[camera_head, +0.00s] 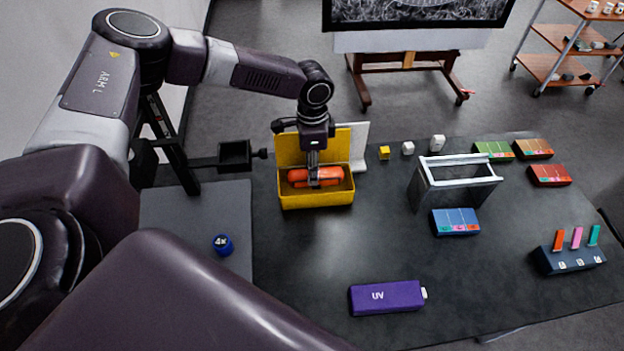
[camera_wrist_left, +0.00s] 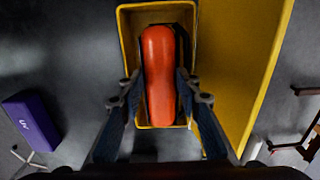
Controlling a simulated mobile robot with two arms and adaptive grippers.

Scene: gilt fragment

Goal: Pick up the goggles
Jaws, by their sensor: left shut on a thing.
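The orange-red goggles (camera_head: 300,178) lie in the open yellow box (camera_head: 318,200) on the dark table. In the left wrist view the goggles (camera_wrist_left: 159,70) run lengthwise inside the yellow box (camera_wrist_left: 127,50). My left gripper (camera_head: 314,180) reaches down into the box from above and is shut on the goggles, one finger on each long side. The left gripper (camera_wrist_left: 160,90) also shows in the wrist view. Whether the goggles touch the box floor is hidden. My right gripper is not in view.
The box's raised yellow lid (camera_wrist_left: 235,60) stands along one side. A purple UV case (camera_head: 388,297), a blue 4x cylinder (camera_head: 223,244), a metal frame box (camera_head: 452,182) and a blue box (camera_head: 456,222) stand around.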

